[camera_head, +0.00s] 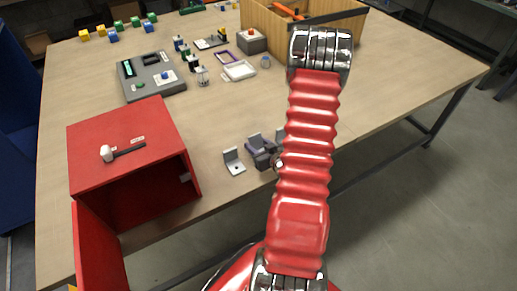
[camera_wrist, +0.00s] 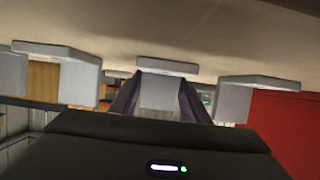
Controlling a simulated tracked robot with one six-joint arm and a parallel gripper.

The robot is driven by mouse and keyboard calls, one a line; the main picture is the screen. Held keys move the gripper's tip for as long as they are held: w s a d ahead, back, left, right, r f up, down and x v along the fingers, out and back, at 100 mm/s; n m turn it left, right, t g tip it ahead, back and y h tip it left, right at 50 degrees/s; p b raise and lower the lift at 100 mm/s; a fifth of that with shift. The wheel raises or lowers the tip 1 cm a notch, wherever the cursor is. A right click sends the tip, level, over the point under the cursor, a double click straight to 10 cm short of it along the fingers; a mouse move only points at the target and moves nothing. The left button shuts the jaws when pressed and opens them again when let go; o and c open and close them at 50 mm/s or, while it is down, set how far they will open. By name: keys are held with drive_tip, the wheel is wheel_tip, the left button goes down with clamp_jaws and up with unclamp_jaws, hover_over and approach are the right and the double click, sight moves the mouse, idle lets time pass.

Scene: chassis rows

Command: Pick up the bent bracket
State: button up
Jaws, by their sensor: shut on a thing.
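Several grey bent brackets stand near the front edge of the table. In the wrist view the middle bracket (camera_wrist: 160,90) sits between the two dark purple fingers of my gripper (camera_wrist: 160,100), which are shut on it. In the head view my gripper (camera_head: 260,147) is low at the table's front edge, and the held bracket (camera_head: 254,137) shows partly behind it. Another bracket (camera_head: 234,162) stands apart to its left, and one more (camera_head: 280,134) is partly hidden behind my arm. In the wrist view other brackets show at the right (camera_wrist: 250,90) and left (camera_wrist: 65,70).
A red cabinet (camera_head: 125,125) with an open door stands left, with a hammer (camera_head: 120,151) on top. Behind are a grey device (camera_head: 152,78), small trays (camera_head: 239,70) and a wooden box (camera_head: 345,35). The table right of my arm is clear.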

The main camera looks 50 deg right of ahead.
sight(257, 142)
drive_tip(key=c, duration=0.3)
drive_tip(key=shift+r, duration=0.1)
drive_tip(key=shift+c, duration=0.2)
drive_tip(key=shift+r, duration=4.9)
drive_tip(key=shift+s, duration=0.1)
